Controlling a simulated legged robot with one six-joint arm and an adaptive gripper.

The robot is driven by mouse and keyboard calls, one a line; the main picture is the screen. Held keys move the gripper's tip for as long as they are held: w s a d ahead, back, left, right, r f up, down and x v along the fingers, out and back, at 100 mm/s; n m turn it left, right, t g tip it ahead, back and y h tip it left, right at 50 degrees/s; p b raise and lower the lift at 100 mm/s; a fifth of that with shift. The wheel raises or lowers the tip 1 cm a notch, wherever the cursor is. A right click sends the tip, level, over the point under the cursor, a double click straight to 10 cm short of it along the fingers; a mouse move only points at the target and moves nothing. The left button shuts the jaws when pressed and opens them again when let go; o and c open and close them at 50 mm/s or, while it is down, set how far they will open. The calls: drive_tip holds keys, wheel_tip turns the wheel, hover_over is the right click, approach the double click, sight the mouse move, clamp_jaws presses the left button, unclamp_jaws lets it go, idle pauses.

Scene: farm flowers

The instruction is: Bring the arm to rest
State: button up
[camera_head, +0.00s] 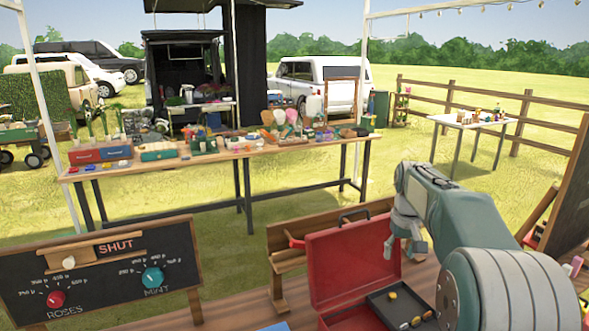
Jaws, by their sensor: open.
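My arm comes in from the lower right and reaches forward and left. My gripper (405,238) hangs down at its end, open, with nothing seen between its fingers. It is above and in front of the right part of the red toolbox lid (345,262), apart from the tray as far as I can tell. My arm hides part of the bench to the right.
A chalkboard (105,268) with a SHUT slider, a red knob (56,298) and a teal knob (153,277) stands at the left. Another chalkboard (566,210) leans at the right edge. A long, crowded table (215,158) and a small table (470,122) stand beyond on the grass.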

drive_tip(key=s+a+r+t, duration=0.25)
drive_tip(key=s+a, duration=0.25)
drive_tip(key=s, duration=0.7)
drive_tip(key=s+a+r+t, duration=0.1)
drive_tip(key=s+a+r, duration=0.25)
drive_tip(key=s, duration=0.85)
drive_tip(key=s+a+f+t, duration=0.1)
drive_tip(key=s+a+f, duration=0.1)
drive_tip(key=s+f, duration=0.3)
drive_tip(key=s, duration=0.3)
drive_tip(key=shift+s+a+f, duration=0.15)
drive_tip(key=shift+f, duration=0.1)
